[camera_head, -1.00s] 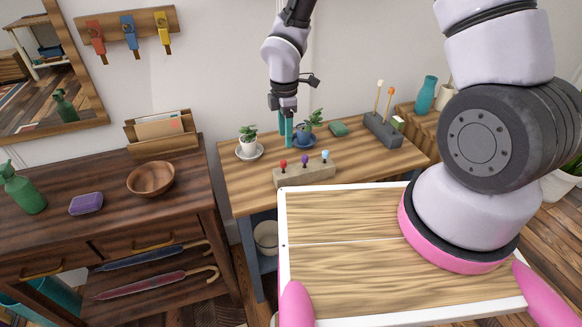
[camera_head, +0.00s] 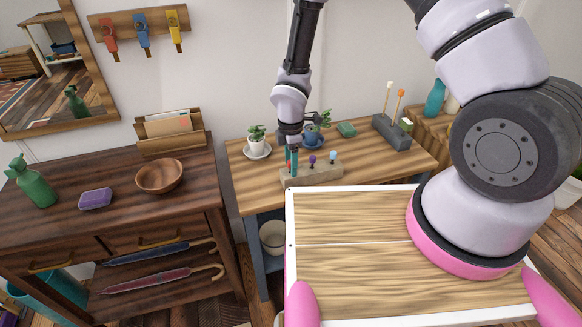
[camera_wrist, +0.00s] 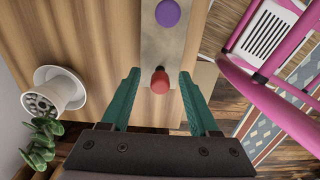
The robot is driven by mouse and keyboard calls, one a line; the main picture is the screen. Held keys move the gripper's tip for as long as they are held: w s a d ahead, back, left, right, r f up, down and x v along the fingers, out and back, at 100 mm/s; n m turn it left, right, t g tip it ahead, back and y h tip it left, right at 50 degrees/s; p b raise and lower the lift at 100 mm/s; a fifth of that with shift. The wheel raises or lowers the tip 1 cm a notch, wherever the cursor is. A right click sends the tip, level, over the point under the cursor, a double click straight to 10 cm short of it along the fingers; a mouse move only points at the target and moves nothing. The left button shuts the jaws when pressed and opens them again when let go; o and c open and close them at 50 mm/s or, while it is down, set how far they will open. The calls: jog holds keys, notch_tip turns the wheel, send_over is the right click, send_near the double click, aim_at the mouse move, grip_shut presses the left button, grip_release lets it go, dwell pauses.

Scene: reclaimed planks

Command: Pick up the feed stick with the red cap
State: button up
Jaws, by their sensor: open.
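The feed stick with the red cap (camera_wrist: 159,83) stands in a grey stone-like holder block (camera_head: 318,176), seen almost end-on in the wrist view, so its shaft is hidden. My gripper (camera_head: 291,160) is open above the left end of the block. In the wrist view its teal fingers sit left and right of the red cap, with visible gaps on both sides. In the head view the gripper largely covers the red cap. The stick with the purple cap (camera_head: 312,160) and the one with the light blue cap (camera_head: 333,156) stand to the right in the same block.
A potted plant on a white saucer (camera_head: 257,150) stands left of my gripper, and a blue pot (camera_head: 312,138) close behind it. A dark block with two taller sticks (camera_head: 390,130) is at the back right. The wooden tabletop (camera_head: 370,165) right of the holder is clear.

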grip_shut()
jog(key=shift+r, duration=0.1)
notch_tip(320, 180, up, 16)
dwell(1.1)
